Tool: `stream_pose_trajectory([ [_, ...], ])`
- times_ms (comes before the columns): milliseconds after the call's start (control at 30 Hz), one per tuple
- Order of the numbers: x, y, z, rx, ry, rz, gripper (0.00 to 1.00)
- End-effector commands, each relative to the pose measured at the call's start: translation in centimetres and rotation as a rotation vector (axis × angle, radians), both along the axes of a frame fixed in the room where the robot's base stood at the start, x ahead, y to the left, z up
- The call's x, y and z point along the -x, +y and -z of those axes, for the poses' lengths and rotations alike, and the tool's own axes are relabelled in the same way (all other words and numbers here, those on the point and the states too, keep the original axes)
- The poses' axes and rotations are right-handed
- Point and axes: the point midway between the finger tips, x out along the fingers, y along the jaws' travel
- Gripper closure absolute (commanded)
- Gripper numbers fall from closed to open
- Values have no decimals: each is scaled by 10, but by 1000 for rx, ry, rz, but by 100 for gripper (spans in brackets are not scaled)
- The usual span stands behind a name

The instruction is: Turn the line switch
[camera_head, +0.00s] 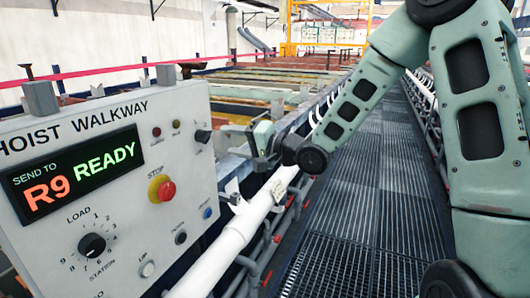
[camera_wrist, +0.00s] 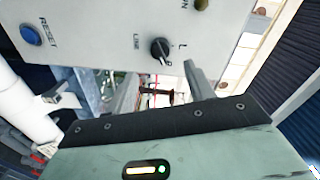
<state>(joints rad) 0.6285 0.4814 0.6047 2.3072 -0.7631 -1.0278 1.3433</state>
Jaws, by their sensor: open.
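The line switch is a small black rotary knob. It sits at the upper right of the grey control panel in the head view (camera_head: 203,136). In the wrist view the line switch (camera_wrist: 160,50) shows beside the label LINE, with a letter L and a second, unclear mark near it. My gripper (camera_head: 228,137) is just right of the panel edge. In the wrist view my gripper (camera_wrist: 162,80) is open and empty, its two fingers pointing toward the panel on either side of the knob. The knob appears just beyond the fingertips, apart from them. The knob's exact setting is hard to read.
The panel carries a red stop button (camera_head: 166,190), a load station dial (camera_head: 92,245), a display (camera_head: 72,175) reading SEND TO R9 READY, and a blue button (camera_wrist: 31,35) labelled RESET. A white pipe (camera_head: 232,238) runs beside the panel. A grated walkway (camera_head: 375,200) lies right.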

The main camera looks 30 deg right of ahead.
Motion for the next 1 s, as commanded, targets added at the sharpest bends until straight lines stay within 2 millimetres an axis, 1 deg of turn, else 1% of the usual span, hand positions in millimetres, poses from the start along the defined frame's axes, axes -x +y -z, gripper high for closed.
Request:
stream_pose_trajectory([
  [33,11,-8,2,2,-1,4,47],
  [200,42,-30,-1,3,0,5,47],
  [300,57,-39,-2,1,1,5,47],
  [400,67,-47,-3,0,0,3,47],
  [600,77,-52,-4,-2,1,1,47],
  [1000,77,-53,-5,-2,1,0,47],
])
